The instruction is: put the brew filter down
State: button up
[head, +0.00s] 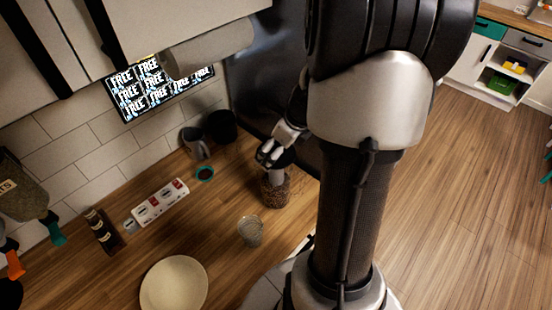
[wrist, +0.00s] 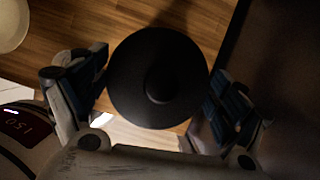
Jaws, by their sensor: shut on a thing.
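My gripper (head: 270,153) is over the back right of the wooden counter, near the dark upright panel. In the wrist view its two fingers stand on either side of a round black top with a central knob, which I take for the brew filter (wrist: 155,60), and are shut on it. In the head view a pale grey piece shows below the fingers, above a brown speckled jar (head: 275,193). I cannot tell whether the held thing touches the jar or the counter. The held thing's lower part is hidden in the wrist view.
A glass (head: 250,231) and a cream plate (head: 174,284) stand in front and to the left.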

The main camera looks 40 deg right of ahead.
jog(key=shift+f+b, duration=0.5)
jog(key=shift+f, duration=1.2)
jog(key=shift+f+b, duration=0.45)
jog(key=shift+f, duration=0.1)
jog(key=o, duration=1.2)
jog(key=shift+r, duration=0.1)
jog(key=p+v, duration=0.4)
jog(key=v, duration=0.9)
jog(key=shift+w+r+p, duration=0.1)
jog(key=shift+w+p, duration=0.05)
jog(key=shift+p, duration=0.15)
